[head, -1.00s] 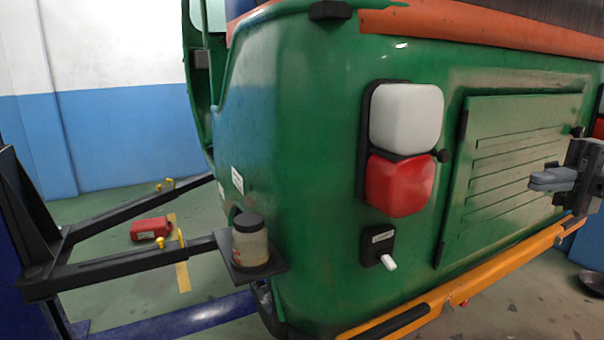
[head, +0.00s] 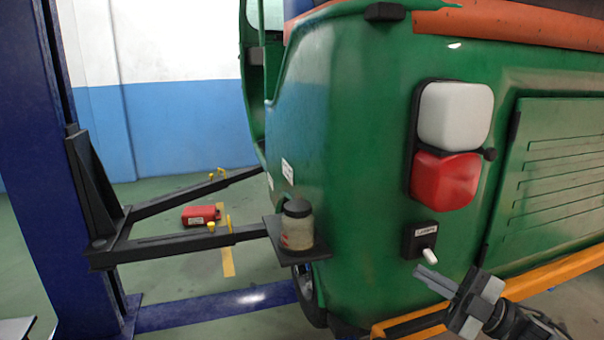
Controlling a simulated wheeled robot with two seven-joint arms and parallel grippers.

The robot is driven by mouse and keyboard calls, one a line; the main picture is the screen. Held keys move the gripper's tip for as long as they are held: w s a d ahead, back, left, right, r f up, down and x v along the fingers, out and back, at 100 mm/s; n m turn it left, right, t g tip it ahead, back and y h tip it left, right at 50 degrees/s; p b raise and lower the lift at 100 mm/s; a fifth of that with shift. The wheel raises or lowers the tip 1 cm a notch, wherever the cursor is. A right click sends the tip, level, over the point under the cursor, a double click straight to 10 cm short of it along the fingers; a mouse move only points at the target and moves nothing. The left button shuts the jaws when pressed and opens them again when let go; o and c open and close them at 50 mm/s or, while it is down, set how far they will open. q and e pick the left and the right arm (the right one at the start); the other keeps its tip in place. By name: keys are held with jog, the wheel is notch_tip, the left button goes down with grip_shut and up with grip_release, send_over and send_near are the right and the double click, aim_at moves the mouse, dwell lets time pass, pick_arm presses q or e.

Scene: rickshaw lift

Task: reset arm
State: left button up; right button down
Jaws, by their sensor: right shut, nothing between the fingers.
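My right gripper (head: 434,281) is at the lower right in the head view. Its grey fingers are together with nothing between them and point left. They show just below the small black switch box (head: 419,240) with its white lever (head: 430,256), on the rear of the green rickshaw (head: 365,150). I cannot tell whether the fingertips touch the rickshaw. My left gripper is not in view.
A lidded jar (head: 298,228) stands on the pad of a black lift arm (head: 190,245). The blue lift post (head: 85,200) rises at the left. A red box (head: 200,216) lies on the floor. An orange bumper (head: 560,283) runs along the rickshaw's lower edge.

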jog(key=s+a+f+m+t+h, duration=0.3)
jog(key=a+f+m+t+h, duration=0.35)
jog(key=f+m, duration=0.45)
jog(key=s+a+f+m+g+h, duration=0.3)
jog(key=s+f+m+g+h, duration=0.4)
jog(key=s+f, duration=0.8)
jog(key=s+m+h, duration=0.3)
jog(key=shift+s+a+f, duration=0.15)
jog(key=shift+s+f, duration=0.2)
jog(key=shift+f, duration=0.05)
jog(key=shift+g, duration=0.25)
